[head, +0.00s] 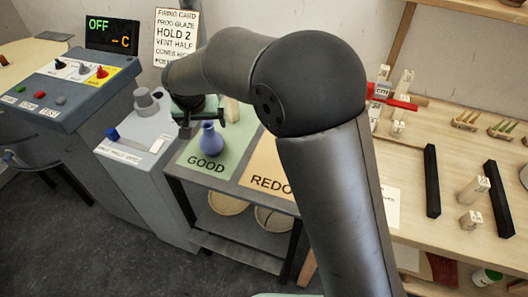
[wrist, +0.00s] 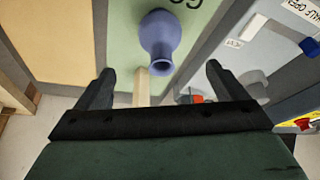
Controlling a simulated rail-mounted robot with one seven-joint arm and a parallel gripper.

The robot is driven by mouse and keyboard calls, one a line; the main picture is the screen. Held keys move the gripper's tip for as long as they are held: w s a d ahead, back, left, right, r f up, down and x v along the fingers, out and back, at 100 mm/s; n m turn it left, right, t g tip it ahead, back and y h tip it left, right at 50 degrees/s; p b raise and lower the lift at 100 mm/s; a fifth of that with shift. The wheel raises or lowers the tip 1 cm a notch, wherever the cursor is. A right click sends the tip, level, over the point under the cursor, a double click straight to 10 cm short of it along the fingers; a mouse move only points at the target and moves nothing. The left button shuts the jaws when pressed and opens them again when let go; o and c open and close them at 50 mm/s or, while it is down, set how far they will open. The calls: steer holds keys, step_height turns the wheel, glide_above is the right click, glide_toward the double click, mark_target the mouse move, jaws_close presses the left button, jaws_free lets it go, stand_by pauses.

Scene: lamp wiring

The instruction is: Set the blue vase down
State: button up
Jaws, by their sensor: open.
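The blue vase (head: 211,140) stands upright on the green mat marked GOOD (head: 237,157), on the grey table. My gripper (head: 204,119) is open just behind and above the vase, partly hidden by my arm. In the wrist view, the vase (wrist: 160,38) is ahead of and between the lines of the two spread fingers (wrist: 157,72), with clear gaps on both sides. Neither finger touches it there.
An orange mat marked REDO (head: 264,172) lies right of the green one. A pale post (head: 232,109) stands behind the vase. A grey box with a blue-handled slider (head: 135,143) is at left. Bowls (head: 227,203) sit on the shelf below. A workbench (head: 408,160) is at right.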

steer(key=s+d+r+g+h, duration=0.15)
steer(key=s+d, duration=0.25)
steer(key=d, duration=0.7)
steer(key=s+d+r, duration=0.3)
steer(key=s+d, duration=0.1)
steer(key=d, duration=0.8)
steer(key=s+d+f+g, duration=0.1)
steer(key=s+d, duration=0.5)
steer(key=s, duration=0.3)
steer(key=s+d+f+m+g+y, duration=0.1)
steer(key=s+d+f, duration=0.1)
steer(key=s+d, duration=0.3)
steer(key=s, duration=0.4)
steer(key=shift+s+d+f, duration=0.15)
steer(key=shift+s+d, duration=0.15)
steer(key=shift+d, duration=0.05)
steer(key=shift+g, duration=0.25)
